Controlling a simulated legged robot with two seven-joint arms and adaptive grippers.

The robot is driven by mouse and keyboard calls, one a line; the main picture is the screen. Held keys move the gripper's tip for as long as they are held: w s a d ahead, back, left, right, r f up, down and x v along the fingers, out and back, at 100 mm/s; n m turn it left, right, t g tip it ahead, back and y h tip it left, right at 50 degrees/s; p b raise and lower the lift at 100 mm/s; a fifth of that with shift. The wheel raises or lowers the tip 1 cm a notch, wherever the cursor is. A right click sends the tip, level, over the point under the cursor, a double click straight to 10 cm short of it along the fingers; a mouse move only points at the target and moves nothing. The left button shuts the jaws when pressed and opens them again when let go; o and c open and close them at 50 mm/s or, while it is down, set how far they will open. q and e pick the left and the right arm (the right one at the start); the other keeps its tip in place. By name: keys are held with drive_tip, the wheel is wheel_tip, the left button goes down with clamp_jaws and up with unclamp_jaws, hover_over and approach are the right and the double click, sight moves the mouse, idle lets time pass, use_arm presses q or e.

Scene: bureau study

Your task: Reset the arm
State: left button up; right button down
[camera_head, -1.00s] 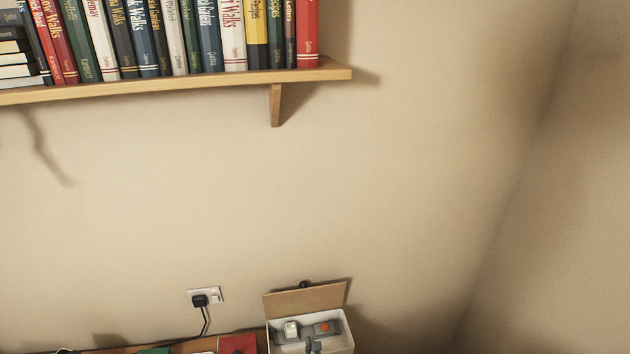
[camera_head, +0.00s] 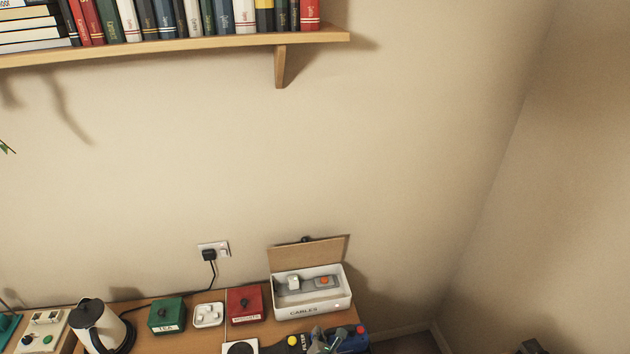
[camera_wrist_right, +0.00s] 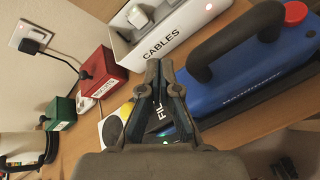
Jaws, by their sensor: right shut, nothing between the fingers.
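My right gripper (camera_head: 320,334) shows at the bottom edge of the head view, in front of the white CABLES box. In the right wrist view its two dark fingers (camera_wrist_right: 158,66) meet at the tips, shut and empty, over the desk. They point toward the white CABLES box (camera_wrist_right: 182,36). A blue case with a black handle (camera_wrist_right: 262,88) lies just right of the fingers. Most of my right arm is out of the head view. My left gripper does not show.
The open CABLES box (camera_head: 312,304) stands at the desk's right end with its flap up. Red (camera_head: 245,303) and green (camera_head: 166,315) boxes and a kettle (camera_head: 97,324) line the desk leftward. A bookshelf (camera_head: 180,45) is above.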

drive_tip(key=s+d+m+g, duration=0.3)
drive_tip(key=s+d+m, duration=0.4)
drive_tip(key=s+m, duration=0.3)
drive_tip(key=s+d+f+m+g+h, duration=0.1)
drive_tip(key=s+d+m+g, duration=0.2)
drive_tip(key=s+d+m, duration=0.5)
drive_tip(key=s+d+m+g, duration=0.3)
drive_tip(key=s+d+m, duration=0.2)
drive_tip(key=s+m, duration=0.7)
drive_tip(key=s+f+n+g+b, duration=0.1)
drive_tip(key=s+f+b, duration=0.1)
drive_tip(key=f, duration=1.3)
drive_tip(key=s+f+n+b, duration=0.1)
drive_tip(key=f+b, duration=0.2)
drive_tip(key=f, duration=1.1)
use_arm(q)
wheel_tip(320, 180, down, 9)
drive_tip(key=b, duration=0.4)
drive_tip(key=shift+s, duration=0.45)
use_arm(e)
drive_tip(key=s+d+f, duration=0.1)
drive_tip(key=s+f, duration=0.8)
drive_tip(key=f, duration=0.2)
drive_tip(key=s+d+f+g, duration=0.1)
drive_tip(key=s+d+f, duration=0.1)
drive_tip(key=s+f, duration=0.7)
wheel_tip(320, 180, down, 3)
drive_tip(key=shift+s+d+r+g+h, duration=0.2)
drive_tip(key=shift+s+d+g+h, duration=0.1)
drive_tip(key=shift+s, duration=0.1)
